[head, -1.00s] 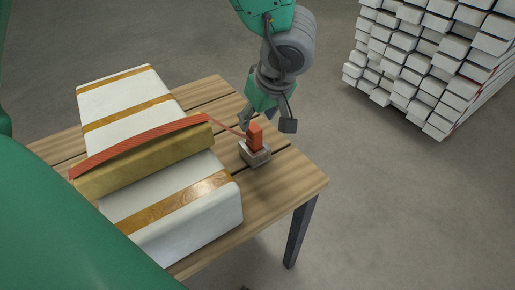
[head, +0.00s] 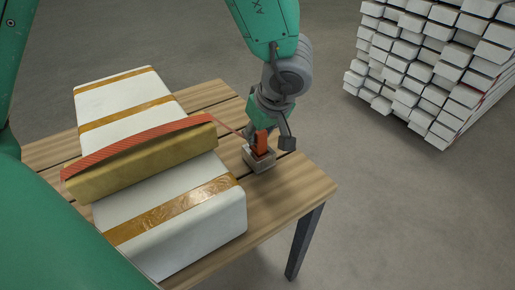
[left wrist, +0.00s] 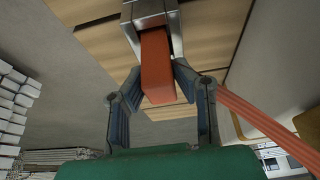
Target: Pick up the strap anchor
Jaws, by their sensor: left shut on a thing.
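The strap anchor (head: 261,145) is a small orange-red block standing upright in a grey metal holder (head: 259,162) near the table's right corner. A red strap (head: 150,140) runs from it over the package. My left gripper (head: 264,132) reaches down from above and is shut on the anchor, which still stands in the holder. In the left wrist view the anchor (left wrist: 157,62) lies between the two fingers (left wrist: 157,77), with the holder (left wrist: 150,15) beyond it and the strap (left wrist: 255,118) at the right. My right gripper is not in view.
A white package (head: 190,235) with brown tape bands lies on the wooden table (head: 295,180), with a yellowish bar (head: 140,168) across it under the strap. A stack of white boxes (head: 430,70) stands at the upper right. The floor between is clear.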

